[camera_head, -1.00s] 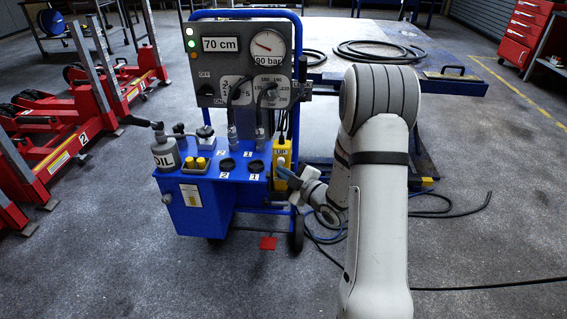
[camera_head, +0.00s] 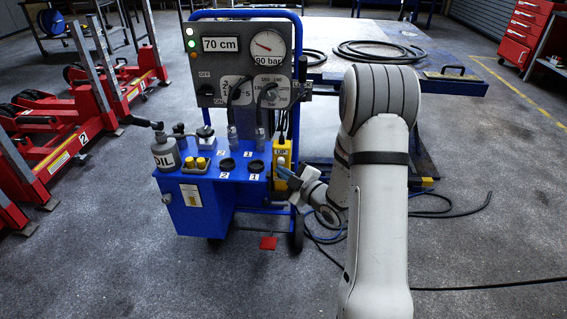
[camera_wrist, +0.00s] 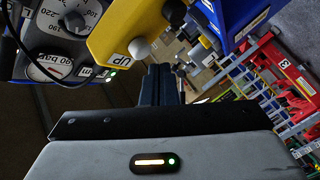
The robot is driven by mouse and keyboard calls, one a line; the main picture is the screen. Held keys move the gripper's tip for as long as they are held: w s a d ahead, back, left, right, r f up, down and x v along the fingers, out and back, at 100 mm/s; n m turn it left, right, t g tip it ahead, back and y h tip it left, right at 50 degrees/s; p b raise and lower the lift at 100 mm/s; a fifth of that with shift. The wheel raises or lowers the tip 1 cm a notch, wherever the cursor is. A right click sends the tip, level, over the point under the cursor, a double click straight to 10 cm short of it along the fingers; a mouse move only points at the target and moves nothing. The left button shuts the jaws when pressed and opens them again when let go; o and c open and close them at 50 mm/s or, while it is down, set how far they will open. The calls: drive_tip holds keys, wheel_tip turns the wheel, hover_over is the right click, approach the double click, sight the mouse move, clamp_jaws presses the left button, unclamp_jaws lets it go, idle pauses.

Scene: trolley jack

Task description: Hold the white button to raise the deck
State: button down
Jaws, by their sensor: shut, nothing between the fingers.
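The yellow control box (camera_head: 284,149) with the "UP" label hangs on the right side of the blue hydraulic trolley (camera_head: 246,195). It fills the upper middle of the wrist view (camera_wrist: 122,22), where the white button (camera_wrist: 140,48) sticks out beside the label. My gripper (camera_head: 286,173) is shut and empty just in front of the box's lower part. In the wrist view its dark fingertips (camera_wrist: 160,70) are close to the button, with a small gap seeming to show. The deck (camera_head: 385,65) is the large platform behind. The display (camera_head: 221,45) reads 70 cm and the gauge (camera_head: 268,45) 90 bar.
An oil can (camera_head: 165,152) stands on the trolley's left end. Red lifting gear (camera_head: 60,130) is at the left, and a red tool cabinet (camera_head: 524,35) at the back right. Hoses (camera_head: 440,205) lie on the floor right of my arm.

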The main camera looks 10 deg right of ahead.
drive_tip(key=shift+w+d+b, duration=0.15)
drive_tip(key=shift+w+b, duration=0.2)
drive_tip(key=shift+w, duration=0.15)
drive_tip(key=shift+w+d+b, duration=0.15)
drive_tip(key=shift+w+b, duration=0.15)
drive_tip(key=shift+w, duration=0.25)
idle(1.5)
drive_tip(key=shift+s, duration=0.15)
drive_tip(key=shift+s+a+b, duration=0.3)
drive_tip(key=shift+s+b, duration=0.15)
drive_tip(key=shift+s, duration=0.35)
drive_tip(key=shift+s, duration=0.1)
drive_tip(key=s, duration=0.1)
drive_tip(key=s+a+b, duration=0.1)
drive_tip(key=s, duration=0.1)
drive_tip(key=s+b, duration=0.1)
drive_tip(key=shift+s+a, duration=0.3)
